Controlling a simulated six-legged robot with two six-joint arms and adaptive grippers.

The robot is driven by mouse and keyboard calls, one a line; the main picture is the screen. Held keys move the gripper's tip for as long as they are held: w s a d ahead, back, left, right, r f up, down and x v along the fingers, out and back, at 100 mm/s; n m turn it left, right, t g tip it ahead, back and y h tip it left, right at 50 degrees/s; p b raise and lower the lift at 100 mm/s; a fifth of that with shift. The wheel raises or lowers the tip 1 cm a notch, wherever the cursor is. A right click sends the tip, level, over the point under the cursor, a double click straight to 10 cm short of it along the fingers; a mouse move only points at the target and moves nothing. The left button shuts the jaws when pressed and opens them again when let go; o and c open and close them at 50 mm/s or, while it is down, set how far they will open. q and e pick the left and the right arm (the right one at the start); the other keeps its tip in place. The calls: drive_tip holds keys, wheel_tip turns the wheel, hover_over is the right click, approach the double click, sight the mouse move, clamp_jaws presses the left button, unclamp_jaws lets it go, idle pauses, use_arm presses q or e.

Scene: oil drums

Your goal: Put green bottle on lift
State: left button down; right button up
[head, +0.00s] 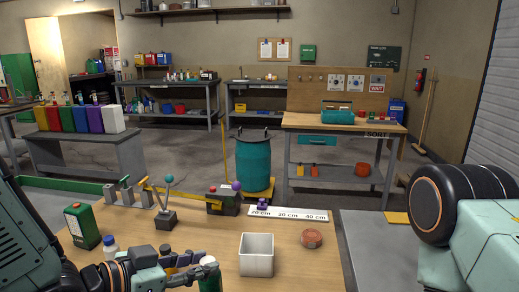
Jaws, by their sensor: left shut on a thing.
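My left gripper (198,274) is low in the head view, over the near edge of the wooden table (290,275). It is shut on a green bottle (212,282) with a pale cap; the fingers and the picture's bottom edge hide much of the bottle. I cannot tell whether its base touches the table. No part is clearly recognisable as the lift; a yellow base (262,196) with a yellow upright stands beyond the table, under a teal drum (253,160). My right gripper is out of view; only my right arm shows.
A white square container (257,254) and a reddish round lid (311,238) are right of the gripper. A green can (82,226) and a small white-capped bottle (110,246) are at left. A ruler strip (290,214) and lever devices line the far edge.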

use_arm(q)
drive_tip(key=s+d+f+m+g+h, duration=0.1)
drive_tip(key=s+d+f+m+g, duration=0.1)
drive_tip(key=s+d+f, duration=0.2)
wheel_tip(320, 180, down, 3)
drive_tip(key=shift+s+f+h, duration=0.2)
drive_tip(key=shift+h, duration=0.2)
